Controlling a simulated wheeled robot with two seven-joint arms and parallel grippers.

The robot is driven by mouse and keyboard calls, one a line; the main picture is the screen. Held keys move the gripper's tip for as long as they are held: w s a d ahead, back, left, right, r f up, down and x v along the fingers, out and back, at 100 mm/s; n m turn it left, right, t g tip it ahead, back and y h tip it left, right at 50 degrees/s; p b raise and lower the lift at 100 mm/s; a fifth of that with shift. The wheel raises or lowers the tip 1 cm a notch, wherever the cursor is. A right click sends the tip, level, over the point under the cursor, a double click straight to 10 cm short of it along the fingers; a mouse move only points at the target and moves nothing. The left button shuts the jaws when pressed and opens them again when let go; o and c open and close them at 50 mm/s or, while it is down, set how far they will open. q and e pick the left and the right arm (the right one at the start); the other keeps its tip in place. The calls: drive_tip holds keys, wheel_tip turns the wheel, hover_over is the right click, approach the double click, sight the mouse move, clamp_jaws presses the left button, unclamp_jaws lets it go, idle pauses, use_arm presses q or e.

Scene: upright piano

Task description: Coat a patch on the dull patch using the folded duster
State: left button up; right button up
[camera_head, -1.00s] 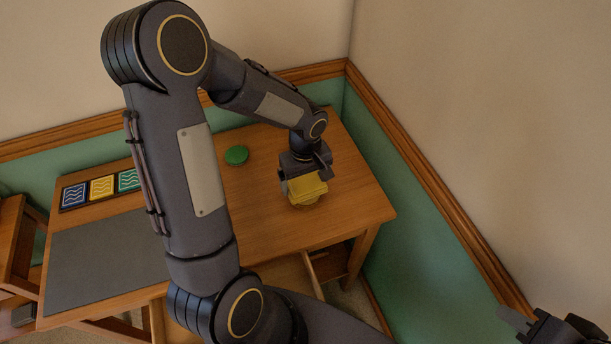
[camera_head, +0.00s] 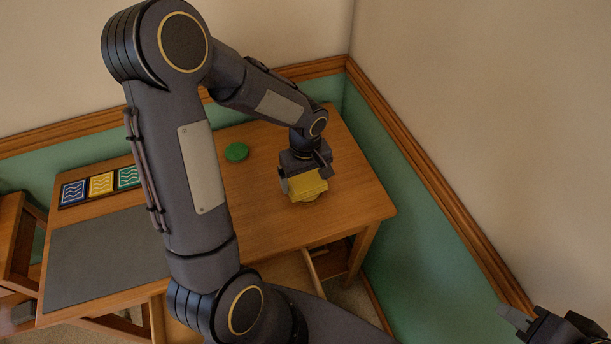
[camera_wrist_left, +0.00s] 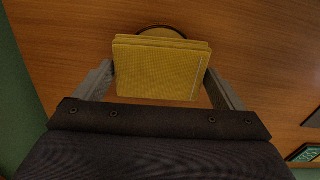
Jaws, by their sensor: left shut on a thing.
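The folded duster (camera_head: 307,188) is a thick yellow pad. My left gripper (camera_head: 304,176) is shut on it over the right part of the wooden desk. In the left wrist view the duster (camera_wrist_left: 158,72) sits between the two grey fingers. A round yellowish thing with a dark rim (camera_wrist_left: 161,30) shows just past its far edge, mostly hidden by the duster. I cannot tell whether they touch, or whether this is a dish or a mark. I cannot make out a dull patch for certain. My right gripper (camera_head: 548,322) is partly in view at the bottom right corner, away from the desk.
A green disc (camera_head: 236,152) lies on the desk (camera_head: 350,190). Blue (camera_head: 74,193), yellow (camera_head: 101,185) and green (camera_head: 128,177) wave-marked tiles sit in a dark strip at the left. A grey mat (camera_head: 100,245) covers the front left. A corner wall (camera_head: 440,230) stands close on the right.

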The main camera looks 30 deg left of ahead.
drive_tip(key=shift+f+b, duration=0.35)
drive_tip(key=shift+f, duration=0.05)
